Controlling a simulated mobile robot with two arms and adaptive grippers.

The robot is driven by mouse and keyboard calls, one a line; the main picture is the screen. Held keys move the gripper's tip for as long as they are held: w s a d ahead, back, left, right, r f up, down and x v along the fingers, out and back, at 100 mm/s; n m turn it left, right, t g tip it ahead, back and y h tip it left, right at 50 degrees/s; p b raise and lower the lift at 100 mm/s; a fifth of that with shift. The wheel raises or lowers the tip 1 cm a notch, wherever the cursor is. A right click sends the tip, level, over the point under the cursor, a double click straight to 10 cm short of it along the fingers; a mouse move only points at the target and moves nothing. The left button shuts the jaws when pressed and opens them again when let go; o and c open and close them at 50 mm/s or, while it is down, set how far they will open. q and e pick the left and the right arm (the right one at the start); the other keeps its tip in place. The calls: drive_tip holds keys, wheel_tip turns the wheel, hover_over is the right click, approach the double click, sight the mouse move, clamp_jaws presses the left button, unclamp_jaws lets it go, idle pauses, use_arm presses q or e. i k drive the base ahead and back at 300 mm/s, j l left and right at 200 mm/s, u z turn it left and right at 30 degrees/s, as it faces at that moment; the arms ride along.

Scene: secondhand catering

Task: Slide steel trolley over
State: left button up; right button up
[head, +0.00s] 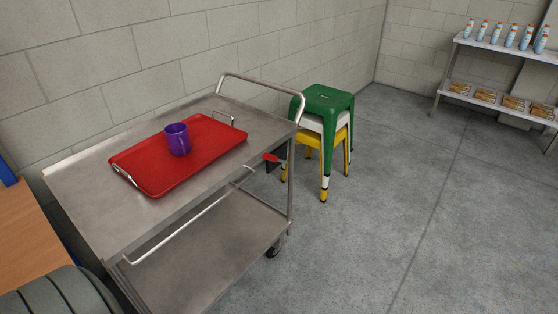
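The steel trolley (85,200) stands along the block wall on the left, with a flat top and a lower shelf (205,262). A raised tubular handle (262,84) rises at its far end. A second thin bar (190,225) runs along its near side. A caster (273,251) shows under the far right corner. On top lies a red tray (209,143) with metal handles, and a purple mug (177,140) stands upright on it. Neither of my grippers is in view.
Green, white and yellow stacked stools (325,98) stand just beyond the trolley's handle end. A wooden surface (25,238) is at the left edge. A shelf unit (478,45) with bottles and packages stands at back right. The concrete floor (430,215) on the right is clear.

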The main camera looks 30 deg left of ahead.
sight(180, 251)
drive_tip(key=u, duration=1.8)
drive_tip(key=i+l, duration=0.3)
drive_tip(key=i, duration=0.2)
drive_tip(key=i+l+u, duration=0.25)
drive_tip(key=u, duration=0.2)
drive_tip(key=i+l+u, duration=0.45)
drive_tip(key=k+j, duration=0.05)
